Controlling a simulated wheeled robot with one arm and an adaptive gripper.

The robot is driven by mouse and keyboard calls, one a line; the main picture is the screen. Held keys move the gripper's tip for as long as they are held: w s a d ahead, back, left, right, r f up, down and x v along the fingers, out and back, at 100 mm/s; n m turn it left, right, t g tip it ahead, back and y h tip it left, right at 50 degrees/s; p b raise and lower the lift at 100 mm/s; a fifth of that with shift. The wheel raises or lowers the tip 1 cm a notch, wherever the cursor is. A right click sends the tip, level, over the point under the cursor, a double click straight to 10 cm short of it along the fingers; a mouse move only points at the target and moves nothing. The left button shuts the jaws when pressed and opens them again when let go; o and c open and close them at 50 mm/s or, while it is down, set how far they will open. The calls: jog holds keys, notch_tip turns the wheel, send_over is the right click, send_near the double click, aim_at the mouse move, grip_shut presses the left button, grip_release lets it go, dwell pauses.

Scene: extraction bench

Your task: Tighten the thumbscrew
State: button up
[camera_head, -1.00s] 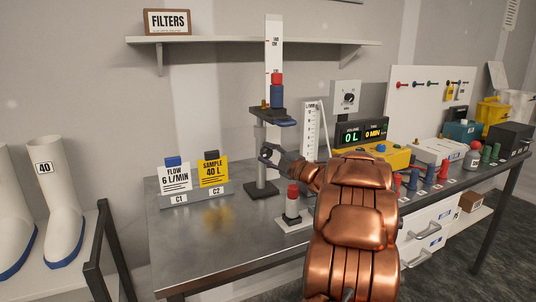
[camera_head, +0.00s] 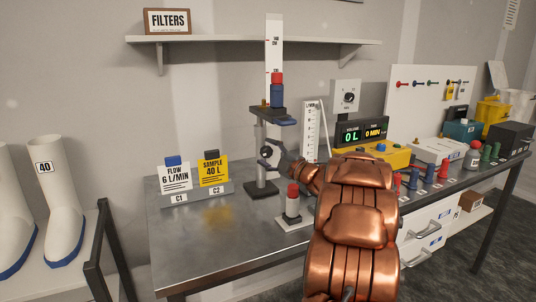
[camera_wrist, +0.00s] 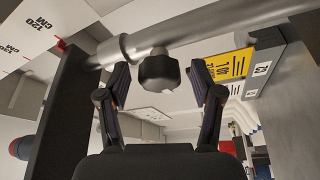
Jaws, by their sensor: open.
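The thumbscrew shows in the wrist view as a dark faceted knob (camera_wrist: 158,72) on a collar around a metal rod (camera_wrist: 200,28). My gripper (camera_wrist: 160,84) is open, with one finger on each side of the knob and a visible gap on both sides. In the head view my gripper (camera_head: 267,152) is at the stand's upright post (camera_head: 260,135), below the bracket (camera_head: 272,117) that carries a red-capped blue cylinder (camera_head: 277,95). I cannot make out the thumbscrew in that view; the gripper may hide it.
A small block with a red-topped post (camera_head: 292,205) stands just below my gripper. The flow and sample cards (camera_head: 195,178) are to the left. A yellow meter (camera_head: 372,153) is to the right. The bench's front left (camera_head: 200,250) is clear.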

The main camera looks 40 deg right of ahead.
jog(key=s+f, duration=0.1)
jog(key=s, duration=1.1)
jog(key=shift+d+f, duration=0.15)
jog(key=shift+f, duration=0.2)
jog(key=shift+w, duration=0.1)
jog(key=shift+w+r+n+g+h+p, duration=0.3)
jog(key=shift+w+n+g+p, duration=0.5)
jog(key=shift+w+n, duration=1.2)
jog(key=shift+w+r+n+g+h+p, duration=0.15)
jog(key=shift+w+r+n+g+p, duration=0.4)
jog(key=shift+w+n, duration=1.45)
jog(key=shift+w+r+n+g+h+p, duration=0.1)
jog(key=shift+w+n+g+h+p, duration=0.15)
jog(key=shift+w+n+g+p, duration=1.25)
jog(key=shift+w+n+t+b, duration=0.4)
jog(key=shift+w+t+b, duration=0.05)
jog(key=shift+w+b, duration=0.15)
